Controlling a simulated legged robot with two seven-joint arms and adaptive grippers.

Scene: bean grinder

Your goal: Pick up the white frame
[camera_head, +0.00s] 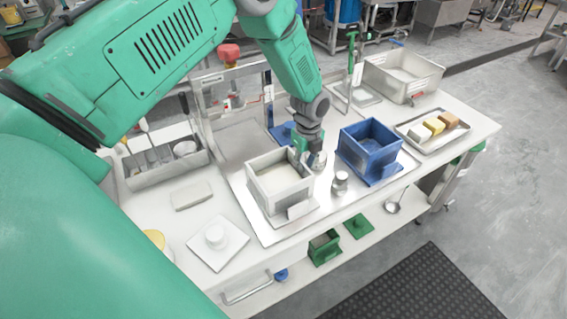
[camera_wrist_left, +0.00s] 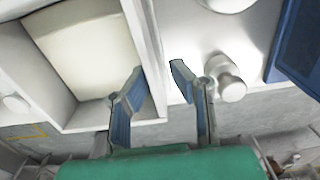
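The white frame (camera_head: 262,193), an open box-like shape with a pale inside, stands on a metal tray on the table. In the left wrist view the white frame (camera_wrist_left: 146,32) fills the upper left. My left gripper (camera_head: 308,158) is at its back right side, pointing down. In the left wrist view my left gripper (camera_wrist_left: 158,76) is open, with one blue-padded finger over the inside of the frame and the other outside, its wall between them. I cannot tell whether either finger touches the wall. My right gripper is not in view.
A blue frame (camera_head: 350,150) stands right of the white one, with a small metal knob-like piece (camera_head: 340,183) between them. A tray with coloured blocks (camera_head: 432,125) is at the right. A white square plate (camera_head: 232,250) lies at the front left. A tool bin (camera_head: 150,178) stands at the left.

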